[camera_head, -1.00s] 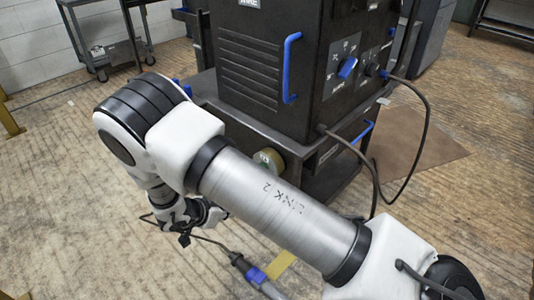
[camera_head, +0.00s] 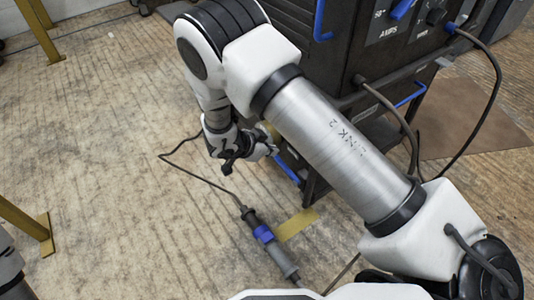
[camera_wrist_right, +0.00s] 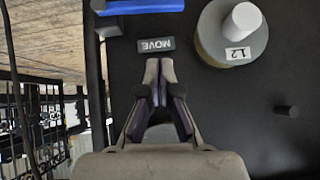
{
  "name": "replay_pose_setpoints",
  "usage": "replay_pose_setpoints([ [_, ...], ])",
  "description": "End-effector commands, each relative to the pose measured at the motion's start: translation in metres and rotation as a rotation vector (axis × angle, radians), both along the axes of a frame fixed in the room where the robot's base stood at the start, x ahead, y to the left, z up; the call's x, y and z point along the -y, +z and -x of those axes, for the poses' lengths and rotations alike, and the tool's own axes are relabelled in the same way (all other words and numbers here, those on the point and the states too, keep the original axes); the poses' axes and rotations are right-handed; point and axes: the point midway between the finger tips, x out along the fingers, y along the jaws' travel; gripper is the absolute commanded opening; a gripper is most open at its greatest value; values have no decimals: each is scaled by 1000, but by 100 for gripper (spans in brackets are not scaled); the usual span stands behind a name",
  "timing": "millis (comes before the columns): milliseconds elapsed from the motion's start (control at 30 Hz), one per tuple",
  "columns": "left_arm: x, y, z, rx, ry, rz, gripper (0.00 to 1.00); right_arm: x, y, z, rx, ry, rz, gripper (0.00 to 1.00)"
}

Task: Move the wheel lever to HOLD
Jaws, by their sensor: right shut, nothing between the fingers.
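A blue bar (camera_wrist_right: 145,6), which looks like the wheel lever, lies across the top edge of the right wrist view, above an upside-down MOVE label (camera_wrist_right: 156,45). A blue bar low on the cart also shows in the head view (camera_head: 286,170), partly behind my arm. No HOLD label is visible. My right gripper (camera_wrist_right: 159,72) is shut and empty, with its tips just below the MOVE label in the wrist picture and apart from the blue bar. In the head view, my right wrist is beside the cart's lower left side. My left gripper is not in view.
A round knob (camera_wrist_right: 232,32) marked L2 and a small dark peg (camera_wrist_right: 287,111) stick out from the dark panel. A cable with a blue-banded connector (camera_head: 264,234) lies on the floor near yellow tape (camera_head: 297,225). A yellow post (camera_head: 38,232) stands at left.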

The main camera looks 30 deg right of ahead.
Motion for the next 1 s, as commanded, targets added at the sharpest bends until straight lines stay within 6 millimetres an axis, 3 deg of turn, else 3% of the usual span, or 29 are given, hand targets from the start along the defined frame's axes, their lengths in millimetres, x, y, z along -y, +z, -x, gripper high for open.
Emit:
replay_pose_setpoints([
  [33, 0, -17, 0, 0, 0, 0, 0, 8, -18, 0, -1, -3, -2, 0],
  [233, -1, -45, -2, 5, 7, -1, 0, 39, -48, -5, 0, -4, -3, 0],
  [400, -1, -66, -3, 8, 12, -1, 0, 38, -74, -9, 0, 1, 0, 0],
  [1000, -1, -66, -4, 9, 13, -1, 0, 40, -79, -9, -8, -1, 0, 0],
])
